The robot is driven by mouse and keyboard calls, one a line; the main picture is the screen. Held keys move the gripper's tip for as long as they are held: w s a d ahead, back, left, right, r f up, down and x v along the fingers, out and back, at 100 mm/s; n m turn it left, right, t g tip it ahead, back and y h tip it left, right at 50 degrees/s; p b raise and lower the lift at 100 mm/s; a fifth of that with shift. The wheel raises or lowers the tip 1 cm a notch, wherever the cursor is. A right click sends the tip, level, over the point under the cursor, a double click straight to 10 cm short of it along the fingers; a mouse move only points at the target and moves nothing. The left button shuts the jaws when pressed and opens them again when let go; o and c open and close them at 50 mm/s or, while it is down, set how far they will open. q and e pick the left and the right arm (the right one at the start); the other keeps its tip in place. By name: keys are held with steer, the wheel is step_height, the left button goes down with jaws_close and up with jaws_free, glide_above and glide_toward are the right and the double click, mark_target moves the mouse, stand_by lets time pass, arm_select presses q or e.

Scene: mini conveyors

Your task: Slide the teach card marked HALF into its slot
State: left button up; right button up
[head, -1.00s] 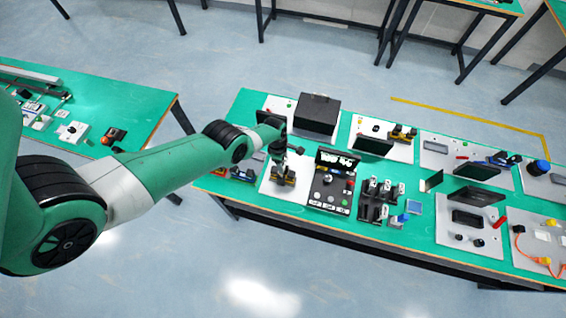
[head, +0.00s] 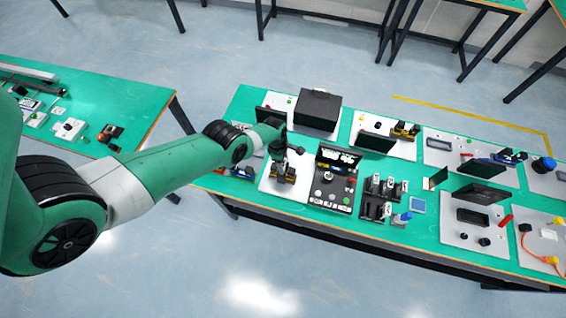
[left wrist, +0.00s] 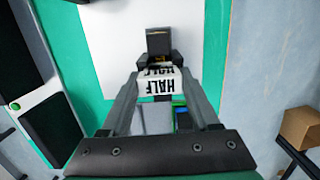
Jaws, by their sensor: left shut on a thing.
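My left gripper (left wrist: 158,76) is shut on the white teach card marked HALF (left wrist: 160,90), whose lettering shows in black between the fingers in the left wrist view. Just beyond the card is a small black slot block (left wrist: 159,41) on a white plate (left wrist: 110,48). The card's far end is hidden by the fingertips and block, so I cannot tell whether it is inside the slot. In the head view my left gripper (head: 284,168) is above the white plate, and the card is too small to make out. My right gripper is not in view.
Right of the plate stands a black console (head: 330,192) with a lit screen (head: 339,158). Further right is a dark rack (head: 378,198) with several white-labelled pieces. A black box (head: 318,110) stands behind. Other devices fill the green table to the right.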

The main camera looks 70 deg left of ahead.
arm_select(q)
steer(key=shift+f, duration=0.45)
steer(key=o, duration=1.4)
steer(key=shift+o, duration=0.2)
steer(key=shift+r, duration=0.1)
step_height(320, 180, up, 12)
steer(key=s+p, duration=0.1)
steer(key=p, duration=1)
steer(key=shift+a+f+p, duration=0.25)
steer(key=shift+a+p, duration=0.1)
steer(key=shift+a, duration=0.1)
steer(key=shift+s, duration=0.1)
